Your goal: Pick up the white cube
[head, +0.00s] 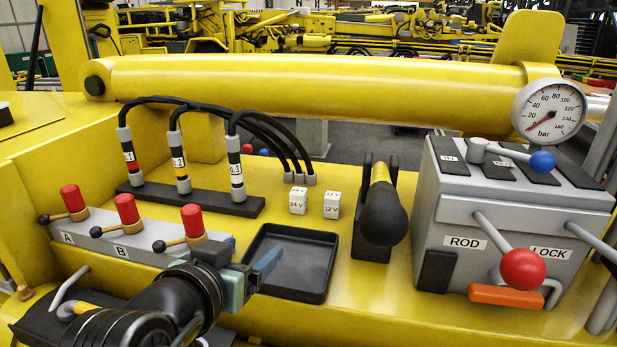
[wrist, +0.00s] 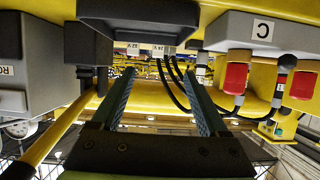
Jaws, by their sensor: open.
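Two small white cubes stand side by side on the yellow deck behind the black tray. The left white cube (head: 298,201) is marked 24 V and the right white cube (head: 332,205) is marked 12 V. In the wrist view, which is upside down, the 12 V cube (wrist: 133,48) and the 24 V cube (wrist: 158,49) show small beyond the fingertips. My gripper (head: 250,254) is in front of the cubes, near the tray's left side. Its fingers (wrist: 159,72) are apart with nothing between them.
The empty black tray (head: 290,296) lies between my gripper and the cubes. Black cables (head: 270,130) arch down behind the cubes. A black-handled lever (head: 383,215) stands to their right, with a grey control box (head: 455,205) beyond. Red-topped switches (head: 126,210) are at left.

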